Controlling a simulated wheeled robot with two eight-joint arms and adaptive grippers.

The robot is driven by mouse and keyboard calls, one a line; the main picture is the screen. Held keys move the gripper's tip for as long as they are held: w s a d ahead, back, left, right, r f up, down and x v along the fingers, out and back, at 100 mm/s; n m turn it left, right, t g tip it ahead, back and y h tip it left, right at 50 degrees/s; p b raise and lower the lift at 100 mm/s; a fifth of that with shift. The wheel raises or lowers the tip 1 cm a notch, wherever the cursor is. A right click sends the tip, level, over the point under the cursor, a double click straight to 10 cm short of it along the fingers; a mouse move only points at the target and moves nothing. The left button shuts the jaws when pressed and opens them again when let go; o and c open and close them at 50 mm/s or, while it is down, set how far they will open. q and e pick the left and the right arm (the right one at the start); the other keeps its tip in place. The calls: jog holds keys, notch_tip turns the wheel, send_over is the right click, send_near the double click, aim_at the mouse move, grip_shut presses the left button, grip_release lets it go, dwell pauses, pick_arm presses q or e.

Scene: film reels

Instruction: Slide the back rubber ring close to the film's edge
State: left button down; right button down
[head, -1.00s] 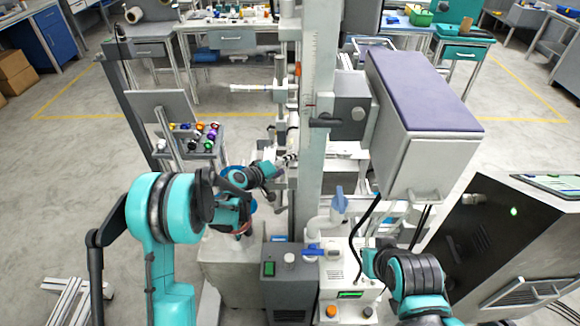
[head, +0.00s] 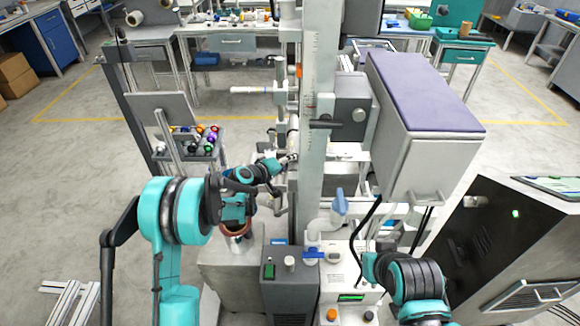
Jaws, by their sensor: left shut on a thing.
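My left gripper (head: 288,159) is small in the head view, beside the left edge of the tall grey machine column. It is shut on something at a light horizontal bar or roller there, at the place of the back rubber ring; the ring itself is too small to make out. A narrow white vertical strip (head: 293,122), perhaps the film or a roller, shows above the gripper along the column. The film's edge cannot be made out. My right arm comes in at the lower right, and its gripper does not show.
The tall column (head: 314,150) stands just right of my left gripper. A large grey box with a purple top (head: 425,95) juts out at the right. A rack of coloured spools (head: 195,140) stands at the left. A control box (head: 350,297) is below. Open floor lies at the left.

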pick_arm(q)
jog(key=shift+w, duration=0.5)
jog(key=c, duration=0.7)
grip_release()
jog(key=v, duration=1.2)
jog(key=shift+s, duration=0.1)
